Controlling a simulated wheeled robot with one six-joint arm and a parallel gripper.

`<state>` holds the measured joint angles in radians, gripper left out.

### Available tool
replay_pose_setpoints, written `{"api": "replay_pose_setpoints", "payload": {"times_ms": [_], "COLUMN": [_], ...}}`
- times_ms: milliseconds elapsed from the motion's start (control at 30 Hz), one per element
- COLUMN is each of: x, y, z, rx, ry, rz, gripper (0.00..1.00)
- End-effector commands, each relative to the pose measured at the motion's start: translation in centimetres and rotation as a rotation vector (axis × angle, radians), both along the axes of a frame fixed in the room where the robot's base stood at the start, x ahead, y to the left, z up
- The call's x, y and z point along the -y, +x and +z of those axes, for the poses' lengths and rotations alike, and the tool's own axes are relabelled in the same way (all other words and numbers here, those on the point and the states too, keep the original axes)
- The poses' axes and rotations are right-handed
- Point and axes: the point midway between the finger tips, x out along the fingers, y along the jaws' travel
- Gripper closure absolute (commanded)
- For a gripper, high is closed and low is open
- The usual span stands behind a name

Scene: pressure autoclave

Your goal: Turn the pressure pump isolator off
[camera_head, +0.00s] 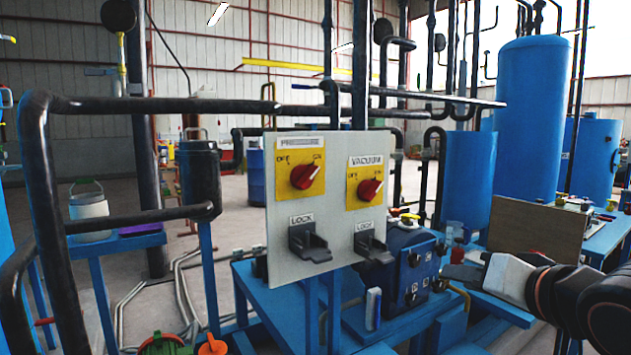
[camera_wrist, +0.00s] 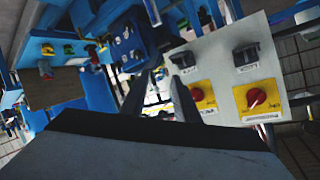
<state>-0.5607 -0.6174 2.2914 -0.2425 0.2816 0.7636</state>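The pressure pump isolator (camera_head: 305,176) is a red rotary knob on a yellow plate, under a PRESSURE label, at the left of an upright light-grey panel (camera_head: 288,258). Its handle slants up to the right, toward ON. In the wrist view, where the panel appears upside down, this knob (camera_wrist: 256,97) is the one farther right. A matching VACUUM knob (camera_head: 370,189) is beside it, also turned toward ON. My gripper (camera_head: 462,272) is right of the panel, apart from both knobs. In the wrist view its fingers (camera_wrist: 161,80) are spread with nothing held between them.
Two dark lock brackets (camera_head: 310,243) (camera_head: 371,244) stick out below the knobs. A blue pump unit (camera_head: 412,262) stands behind the panel's right side, on a blue bench. Dark pipes (camera_head: 140,105) run left of and behind the panel. A brown board (camera_head: 538,234) stands behind my arm.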

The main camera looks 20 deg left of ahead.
Motion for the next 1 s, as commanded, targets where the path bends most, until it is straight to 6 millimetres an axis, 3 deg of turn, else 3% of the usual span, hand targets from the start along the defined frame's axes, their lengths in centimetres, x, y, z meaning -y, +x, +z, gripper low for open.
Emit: {"api": "replay_pose_setpoints", "payload": {"times_ms": [33,200,400,667,1000], "x": [-2.3,-8.9,-13.8,-15.7,-18.9], "y": [-0.2,-1.8,-4.2,-4.9,-2.1], "z": [1.8,7.6,12.1,13.6,13.5], "rx": [0.027,0.09,0.115,0.117,0.116], "ry": [0.051,0.244,0.399,0.455,0.454], "rz": [0.04,0.163,0.277,0.318,0.316], "gripper": [0.72,0.72,0.72,0.72,0.72]}}
